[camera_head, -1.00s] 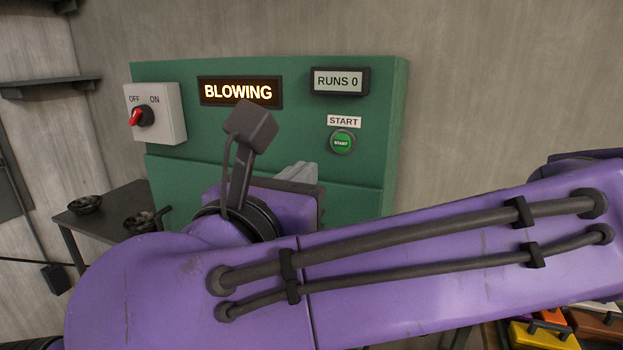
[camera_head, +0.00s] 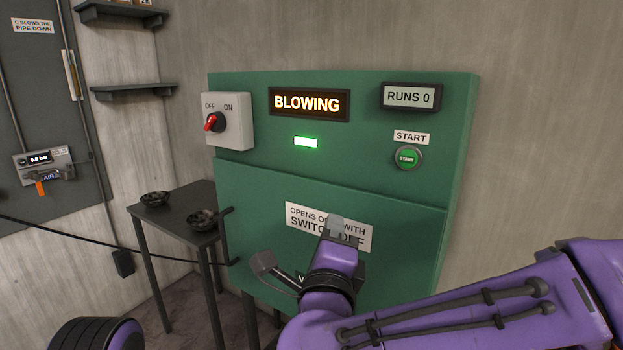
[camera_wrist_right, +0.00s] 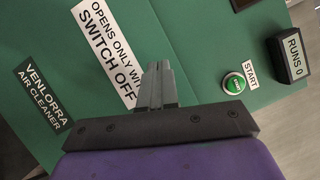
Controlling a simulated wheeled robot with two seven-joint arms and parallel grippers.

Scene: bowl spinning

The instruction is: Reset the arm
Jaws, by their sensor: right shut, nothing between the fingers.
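My right arm is purple and comes in from the right in the head view. Its gripper (camera_head: 335,226) is in front of the lower door of a green machine (camera_head: 400,235), over a white label reading "OPENS ONLY WITH SWITCH OFF". In the right wrist view the grey fingers (camera_wrist_right: 157,84) are closed together with nothing between them. The round green START button (camera_head: 407,157) is up and to the right of the gripper, clear of it; it also shows in the right wrist view (camera_wrist_right: 234,84). My left gripper is not in view; a dark rounded part shows at the lower left.
The machine's sign (camera_head: 309,104) reads BLOWING, a green lamp (camera_head: 305,142) is lit, and a display (camera_head: 410,96) reads RUNS 0. A red-handled switch (camera_head: 214,122) is at its left. A dark side table (camera_head: 180,220) holds two bowls (camera_head: 155,198). A cable (camera_head: 60,231) hangs at left.

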